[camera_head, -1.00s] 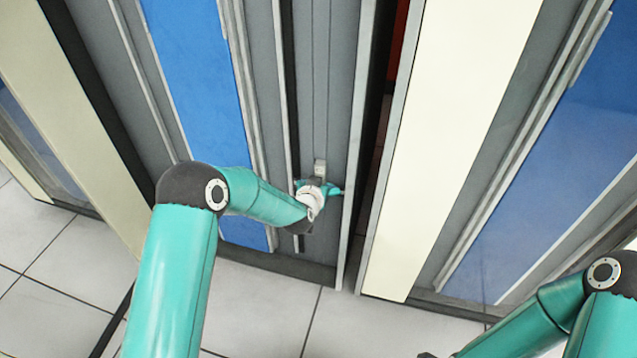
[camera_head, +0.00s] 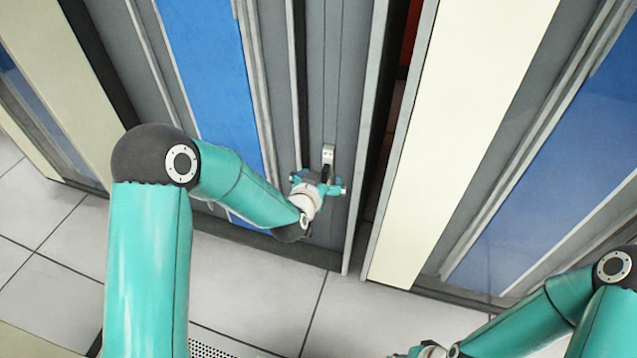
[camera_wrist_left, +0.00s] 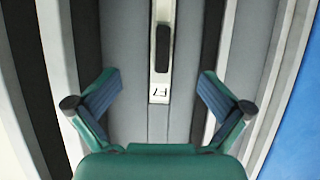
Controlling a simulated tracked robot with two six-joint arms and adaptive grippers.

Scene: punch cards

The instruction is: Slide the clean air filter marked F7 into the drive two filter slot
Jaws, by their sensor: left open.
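The filter marked F7 shows in the left wrist view as a narrow pale strip (camera_wrist_left: 153,80) with a dark oblong grip and an F7 label at its near end. It stands against or in the grey cabinet front; I cannot tell which. A small pale end piece (camera_head: 328,153) shows there in the head view, just above my left gripper (camera_head: 320,177). My left gripper is open, with the strip between and beyond its spread fingers, not visibly touched. My right gripper (camera_head: 426,351) is partly cut off at the bottom edge. I cannot identify the drive two slot.
The grey cabinet has a blue panel (camera_head: 207,70) left of my gripper and a raised metal edge (camera_head: 365,140) on its right. A dark gap separates it from a cream cabinet side (camera_head: 465,110). The tiled floor (camera_head: 260,290) in front is clear.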

